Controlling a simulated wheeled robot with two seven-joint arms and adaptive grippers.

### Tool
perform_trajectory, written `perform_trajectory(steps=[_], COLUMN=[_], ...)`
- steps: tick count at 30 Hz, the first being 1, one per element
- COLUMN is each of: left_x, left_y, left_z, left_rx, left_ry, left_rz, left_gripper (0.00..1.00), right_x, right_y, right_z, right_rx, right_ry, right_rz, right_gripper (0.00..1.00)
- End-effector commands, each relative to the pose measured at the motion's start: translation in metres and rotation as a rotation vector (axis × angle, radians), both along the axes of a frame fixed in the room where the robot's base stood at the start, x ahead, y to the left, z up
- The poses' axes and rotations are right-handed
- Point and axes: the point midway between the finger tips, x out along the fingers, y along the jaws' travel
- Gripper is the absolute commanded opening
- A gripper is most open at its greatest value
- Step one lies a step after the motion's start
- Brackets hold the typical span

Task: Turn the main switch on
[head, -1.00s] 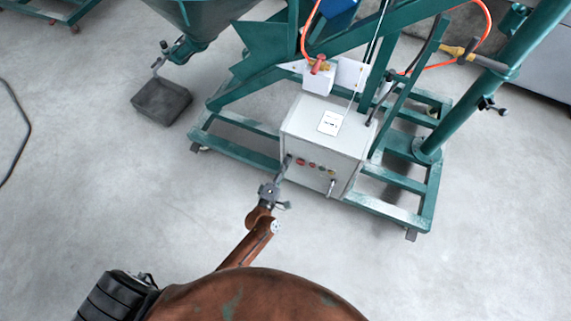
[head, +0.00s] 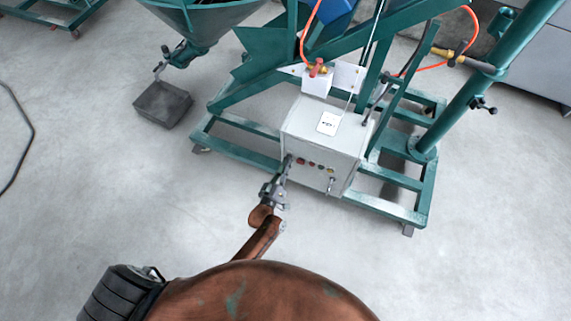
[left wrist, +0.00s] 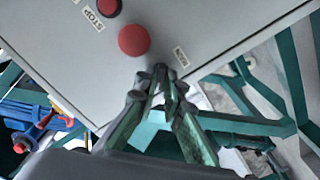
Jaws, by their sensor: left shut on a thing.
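The white control box (head: 318,145) stands on the green frame, with a row of small buttons and a lever on its front face. My left gripper (head: 288,163) reaches the left end of that row. In the left wrist view, its fingertips (left wrist: 161,74) are drawn together at the panel, beside a small label that seems to read MAIN (left wrist: 180,57). They are shut on the main switch, which they mostly hide; its position cannot be read. A red round button (left wrist: 134,40) sits close by, and a STOP label (left wrist: 93,18) is farther left. My right gripper is not in view.
The green machine frame (head: 240,150) surrounds the box behind and at the sides. A dark grey bin (head: 163,104) stands on the floor at the left under the hopper (head: 205,18). Orange hoses run above the box. The concrete floor in front is clear.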

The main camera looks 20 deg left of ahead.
Motion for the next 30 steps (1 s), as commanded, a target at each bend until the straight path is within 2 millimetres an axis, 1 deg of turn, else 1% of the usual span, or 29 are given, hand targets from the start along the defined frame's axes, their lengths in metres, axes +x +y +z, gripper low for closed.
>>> perform_trajectory(steps=[6,15,24,30], left_x=[-0.001,0.0,-0.001,-0.001], left_y=[0.0,-0.001,-0.001,0.0], left_z=[0.0,0.0,-0.001,-0.001], left_rx=[0.203,0.463,0.637,0.693], left_ry=[-0.005,-0.015,-0.02,-0.022], left_rz=[0.001,0.0,-0.001,0.0], left_gripper=[0.0,0.0,0.0,0.0], right_x=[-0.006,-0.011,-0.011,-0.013], right_y=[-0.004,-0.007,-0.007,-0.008], right_z=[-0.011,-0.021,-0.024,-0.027], right_rx=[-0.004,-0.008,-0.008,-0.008], right_ry=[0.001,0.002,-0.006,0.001], right_rz=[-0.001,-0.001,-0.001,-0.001], right_gripper=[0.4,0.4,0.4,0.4])
